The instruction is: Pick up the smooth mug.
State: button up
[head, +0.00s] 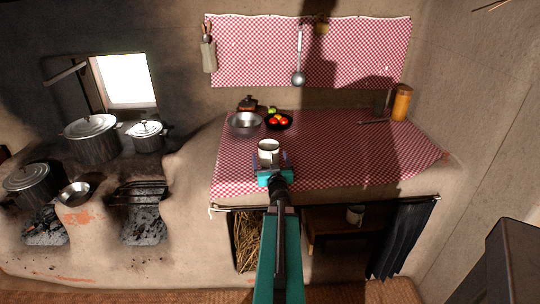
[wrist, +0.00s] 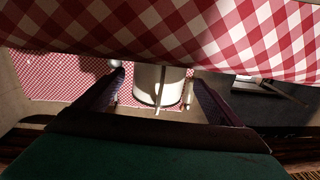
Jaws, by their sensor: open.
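A cream-white mug (head: 268,146) stands upright on the red-checked counter cloth, near its front edge. My gripper (head: 271,166) is at the near side of the mug. In the wrist view the mug (wrist: 147,84) sits between the two spread fingers of my gripper (wrist: 160,82), with its handle pointing toward my palm. The fingers are open, and no grip on the mug shows. The wrist picture appears upside down, with the checked cloth along its top. Part of the mug's near side is hidden by my gripper in the head view.
Behind the mug are a metal bowl (head: 246,123), a dark bowl of fruit (head: 279,121) and a lidded pot (head: 248,104). A wooden canister (head: 401,103) stands at the back right. Another cup (head: 355,214) sits under the counter. The cloth right of the mug is clear.

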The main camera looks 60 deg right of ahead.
aim_at(267, 146)
jog(key=shift+x, duration=2.15)
jog(key=shift+c, duration=0.3)
jog(key=c, duration=1.1)
jog(key=shift+r, duration=0.1)
jog(key=shift+c, duration=0.2)
